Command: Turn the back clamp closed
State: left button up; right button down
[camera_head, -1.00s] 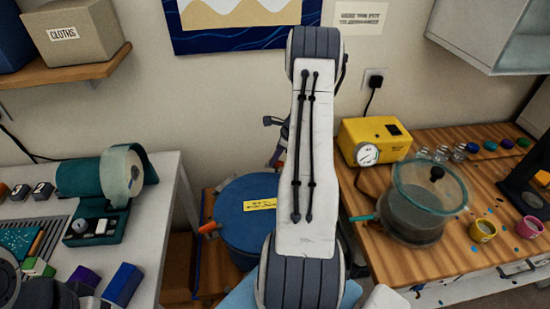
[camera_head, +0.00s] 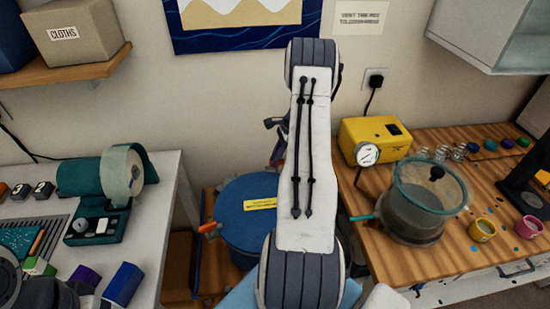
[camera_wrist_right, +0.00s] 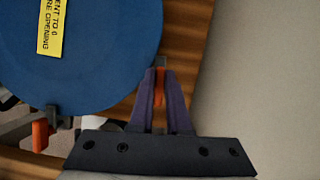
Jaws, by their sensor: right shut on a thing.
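The blue round lid (camera_head: 240,225) with a yellow label sits low between the two benches. It also fills the upper left of the right wrist view (camera_wrist_right: 90,70). My right gripper (camera_wrist_right: 160,75) is shut on the orange handle of the back clamp (camera_wrist_right: 160,92), just beside the lid's rim. In the head view my right arm covers the lid's right part, and the back clamp is hidden. A second clamp with an orange handle (camera_head: 209,228) is at the lid's left side; it also shows in the right wrist view (camera_wrist_right: 40,135). My left gripper is not in view.
The right wooden bench (camera_head: 400,262) holds a yellow gauge box (camera_head: 375,138), a clear-lidded pot (camera_head: 420,205) and small cups. The left bench (camera_head: 150,240) holds a teal roll dispenser (camera_head: 95,178) and small blocks. The wall is close behind the lid.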

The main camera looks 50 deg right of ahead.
jog(key=n+g, duration=0.1)
jog(key=n, duration=0.2)
jog(key=n+g+b, duration=0.1)
jog(key=n, duration=0.2)
jog(key=shift+s+n+y, duration=0.1)
jog(key=shift+n+y, duration=0.2)
jog(key=shift+y, duration=0.1)
jog(key=n+g, duration=0.2)
jog(key=n, duration=0.3)
jog(key=shift+s+b, duration=0.1)
jog(key=shift+b, duration=0.2)
jog(key=shift+r+n+h, duration=0.1)
jog(key=shift+n+h, duration=0.2)
jog(key=shift+n, duration=0.1)
jog(key=c, duration=0.9)
grip_release()
